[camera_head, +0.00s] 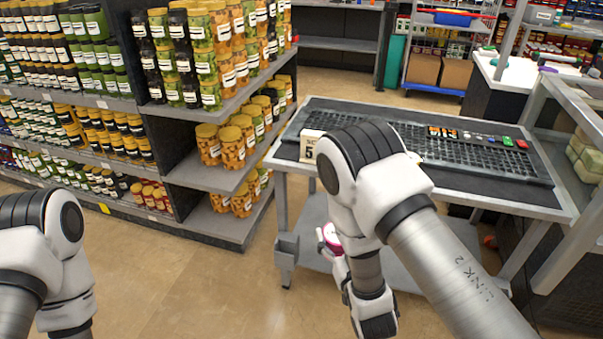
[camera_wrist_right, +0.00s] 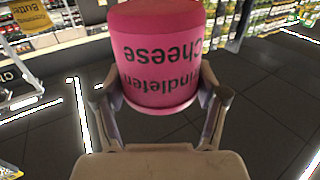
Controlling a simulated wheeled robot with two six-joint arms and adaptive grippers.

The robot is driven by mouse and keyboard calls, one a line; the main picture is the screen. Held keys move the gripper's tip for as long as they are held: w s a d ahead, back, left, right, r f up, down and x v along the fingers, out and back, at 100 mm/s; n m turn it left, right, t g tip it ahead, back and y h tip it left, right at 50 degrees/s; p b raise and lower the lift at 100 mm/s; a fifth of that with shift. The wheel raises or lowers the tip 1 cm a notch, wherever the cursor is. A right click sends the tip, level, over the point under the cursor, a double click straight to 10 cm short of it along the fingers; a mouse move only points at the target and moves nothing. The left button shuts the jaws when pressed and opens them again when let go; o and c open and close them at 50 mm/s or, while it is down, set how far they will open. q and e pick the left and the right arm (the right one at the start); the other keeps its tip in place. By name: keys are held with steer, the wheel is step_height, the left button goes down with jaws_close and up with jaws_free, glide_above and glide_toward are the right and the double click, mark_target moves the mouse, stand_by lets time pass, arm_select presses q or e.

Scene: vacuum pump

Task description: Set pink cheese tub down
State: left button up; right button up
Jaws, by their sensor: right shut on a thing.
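The pink cheese tub (camera_wrist_right: 158,55) is between the fingers of my right gripper (camera_wrist_right: 160,100) in the right wrist view. The gripper is shut on it, one finger on each side. Its dark lettering, including "cheese", appears upside down there.
Shelves of jars (camera_head: 213,180) stand left. Open tiled floor (camera_head: 190,285) lies in front.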

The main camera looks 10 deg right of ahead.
steer(key=s+a+r+n+g+y, duration=0.4)
steer(key=s+a+n+y, duration=0.4)
steer(key=a+y, duration=0.3)
steer(key=shift+a+r+y, duration=0.4)
steer(key=shift+a+r, duration=0.15)
steer(key=shift+a, duration=0.65)
steer(key=w+a+f+n+g+y, duration=0.1)
steer(key=g, duration=0.1)
steer(key=w+a+f+n+g+y, duration=0.1)
steer(key=f+n+g+y, duration=0.1)
steer(key=w+a+f+n+g+y, duration=0.1)
steer(key=w+a+f+g, duration=0.1)
steer(key=shift+w+n, duration=0.1)
steer(key=shift+n, duration=0.3)
steer(key=shift+w+d+f+m+t+h, duration=1.1)
steer(key=shift+w+d+m+t+h, duration=1.9)
steer(key=shift+d+h, duration=1.55)
steer(key=shift+w+d+f+m+t+h, duration=1.05)
steer(key=shift+w+d+m+t+h, duration=1.2)
steer(key=shift+d+m+h, duration=2.25)
steer(key=w+d+r+h, duration=0.1)
steer(key=w+d+r, duration=0.1)
steer(key=d, duration=0.4)
steer(key=w+d+r+m+g+h+b, duration=0.1)
steer(key=w+d+r, duration=0.1)
steer(key=d+r, duration=0.2)
steer(key=w+d+r+h, duration=0.1)
steer(key=w+d+r, duration=0.2)
steer(key=d, duration=0.5)
steer(key=shift+d, duration=0.25)
